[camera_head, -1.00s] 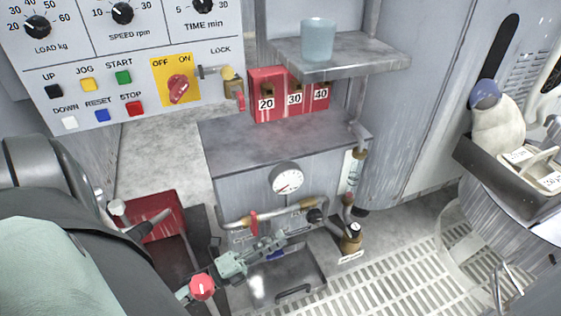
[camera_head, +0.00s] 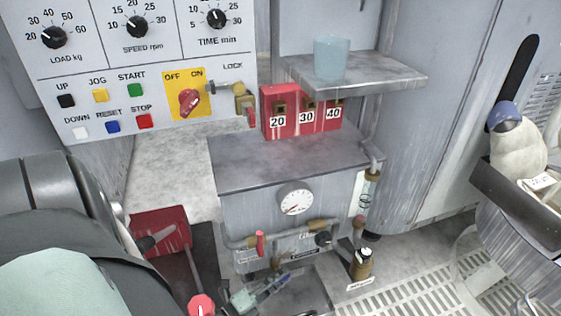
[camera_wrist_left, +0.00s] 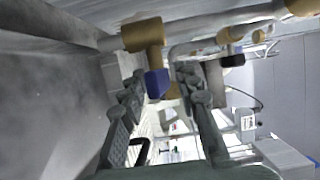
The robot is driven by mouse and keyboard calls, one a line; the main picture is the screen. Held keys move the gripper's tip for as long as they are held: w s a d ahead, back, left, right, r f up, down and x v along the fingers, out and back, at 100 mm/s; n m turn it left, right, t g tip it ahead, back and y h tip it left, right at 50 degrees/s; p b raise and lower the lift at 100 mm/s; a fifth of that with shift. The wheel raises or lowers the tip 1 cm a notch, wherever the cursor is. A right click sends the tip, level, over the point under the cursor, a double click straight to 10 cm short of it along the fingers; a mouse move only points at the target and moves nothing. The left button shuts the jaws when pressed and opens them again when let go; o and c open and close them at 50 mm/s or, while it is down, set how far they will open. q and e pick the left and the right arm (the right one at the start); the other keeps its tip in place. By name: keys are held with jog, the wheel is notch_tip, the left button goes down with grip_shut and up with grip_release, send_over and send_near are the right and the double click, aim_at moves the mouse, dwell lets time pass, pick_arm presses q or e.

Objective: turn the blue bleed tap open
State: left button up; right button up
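The blue bleed tap (camera_wrist_left: 157,83) hangs from a brass fitting (camera_wrist_left: 143,35) under the pipe in the left wrist view. My left gripper (camera_wrist_left: 160,92) is open, with one finger on each side of the blue handle. Clear gaps to both fingers cannot be judged surely. In the head view my left gripper (camera_head: 262,290) is low in front of the grey cabinet (camera_head: 290,170), below the pipe. There the brass stub (camera_head: 277,265) shows just above it, and the blue handle is mostly hidden by the gripper. My right gripper is not in view.
A red-handled valve (camera_head: 260,243) and a black knob (camera_head: 323,238) sit on the pipe above my gripper, below a gauge (camera_head: 296,201). A brass bottle-shaped fitting (camera_head: 362,263) stands to the right. A red box (camera_head: 162,230) is at left. Floor grating (camera_head: 410,290) lies right.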

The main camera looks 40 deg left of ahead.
pick_arm(q)
jog(key=shift+w, duration=0.1)
grip_shut()
jog(key=f+b, duration=0.1)
jog(key=b, duration=0.1)
jog(key=shift+t+b, duration=0.4)
jog(key=shift+r+n+t, duration=0.4)
jog(key=shift+n+t, duration=0.1)
jog(key=shift+t, duration=0.1)
jog(key=shift+r+t, duration=0.1)
jog(key=shift+t, duration=0.2)
grip_release()
